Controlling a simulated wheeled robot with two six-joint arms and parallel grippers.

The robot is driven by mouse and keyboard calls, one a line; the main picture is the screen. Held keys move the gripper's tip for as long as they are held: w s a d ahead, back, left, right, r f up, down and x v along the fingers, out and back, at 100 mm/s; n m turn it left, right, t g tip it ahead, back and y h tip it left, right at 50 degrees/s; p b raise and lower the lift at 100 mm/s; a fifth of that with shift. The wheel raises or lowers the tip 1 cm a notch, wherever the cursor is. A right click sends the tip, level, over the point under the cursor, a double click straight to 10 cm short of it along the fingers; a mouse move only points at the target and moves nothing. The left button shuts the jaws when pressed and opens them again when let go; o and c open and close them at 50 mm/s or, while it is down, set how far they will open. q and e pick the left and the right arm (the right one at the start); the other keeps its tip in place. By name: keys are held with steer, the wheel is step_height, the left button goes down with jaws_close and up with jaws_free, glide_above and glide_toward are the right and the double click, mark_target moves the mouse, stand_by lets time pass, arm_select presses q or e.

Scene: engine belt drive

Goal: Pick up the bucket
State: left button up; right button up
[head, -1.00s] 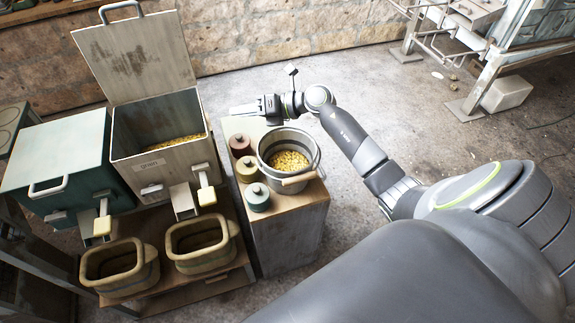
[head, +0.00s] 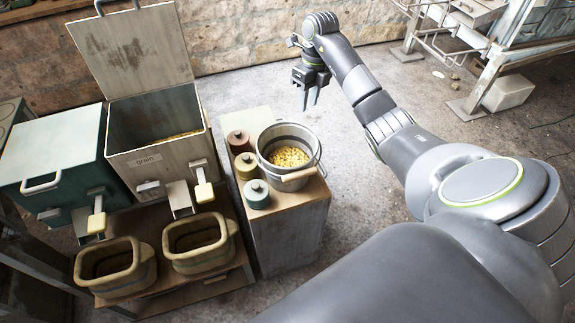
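A grey metal bucket (head: 289,181) holding yellow grain stands upright on the wooden top of a small cabinet (head: 242,122). My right gripper (head: 309,104) hangs above the floor to the upper right of the bucket in the head view. Its two dark fingers point down and are apart, with nothing between them. It does not touch the bucket. My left gripper is not in view.
The floor (head: 365,215) right of the cabinet is clear.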

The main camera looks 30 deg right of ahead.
steer(key=b, duration=0.5)
glide_above(303, 144)
steer(key=d, duration=0.1)
steer(key=f, duration=0.4)
steer(key=w+f, duration=0.1)
steer(key=f, duration=0.2)
steer(key=shift+f+b, duration=0.35)
steer(key=shift+b, duration=0.2)
steer(key=shift+s+a+f+p, duration=0.1)
steer(key=shift+a+f+p, duration=0.1)
steer(key=shift+f+p, duration=0.15)
steer(key=shift+s+a+f+p, duration=0.1)
steer(key=shift+f+p, duration=0.05)
steer(key=shift+f, duration=1.45)
steer(key=shift+s+f+p, duration=0.1)
steer(key=shift+f+p, duration=0.05)
steer(key=shift+f, duration=1.4)
jaws_close()
steer(key=shift+w+r, duration=0.1)
steer(key=shift+r, duration=0.05)
